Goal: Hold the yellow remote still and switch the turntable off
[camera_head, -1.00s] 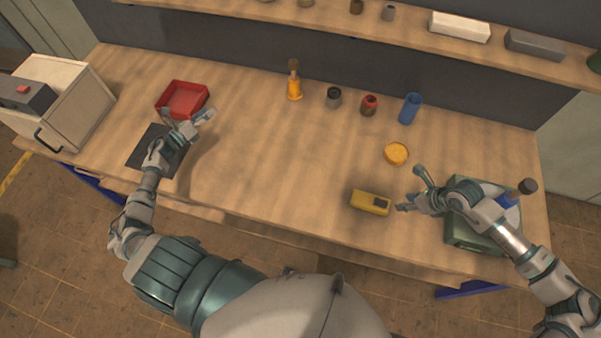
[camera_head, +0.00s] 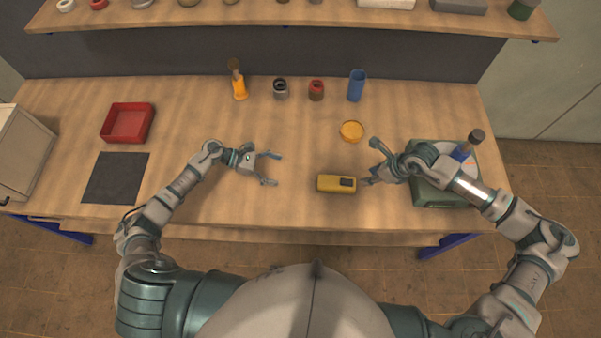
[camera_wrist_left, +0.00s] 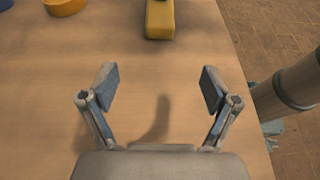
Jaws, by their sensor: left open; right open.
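The yellow remote (camera_head: 329,184) lies on the table with its dark patch at the right end. It also shows at the top of the left wrist view (camera_wrist_left: 160,18), ahead of the fingers. My left gripper (camera_head: 272,169) is open and empty, left of the remote and apart from it. My right gripper (camera_head: 369,163) is open just right of the remote; I cannot tell whether it touches. The turntable, a green box (camera_head: 432,193) with a pale top, stands at the table's right end. My right arm and a dark-capped blue item hide part of it.
A yellow disc (camera_head: 351,131) lies behind the remote. A blue cup (camera_head: 356,86), a red jar (camera_head: 316,90), a grey jar (camera_head: 280,89) and an orange-handled tool (camera_head: 239,85) stand at the back. A red tray (camera_head: 128,122) and a dark mat (camera_head: 115,178) are at left.

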